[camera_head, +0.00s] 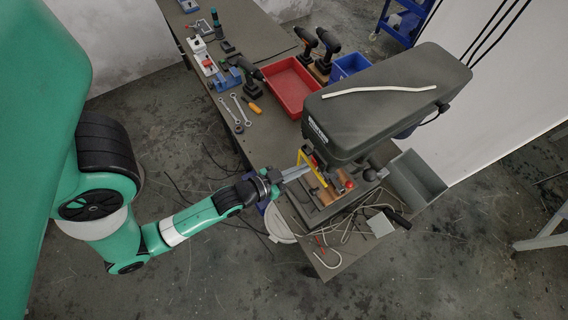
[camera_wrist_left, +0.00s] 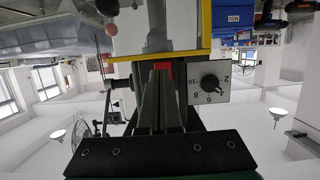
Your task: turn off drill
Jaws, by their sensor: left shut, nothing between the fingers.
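The drill is a large dark grey drill press (camera_head: 390,100) at the near end of the workbench. Its yellow frame (camera_head: 311,166) shows at its front left, and a red knob (camera_head: 348,185) sits beside it. In the left wrist view, which looks upside down, a white dial plate with a black knob (camera_wrist_left: 209,83) and numbers is right of my fingers. A red part (camera_wrist_left: 163,67) shows just beyond the fingertips. My left gripper (camera_head: 300,171) is shut and empty, pointing at the press front; its fingers (camera_wrist_left: 160,78) partly hide the red part. Contact cannot be told.
A red tray (camera_head: 290,88), hand drills (camera_head: 327,48), wrenches (camera_head: 236,112) and a blue bin (camera_head: 350,67) are on the bench behind. A grey bin (camera_head: 416,179) is right of the press. Cables lie on the bench's near end. Open floor is at the left.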

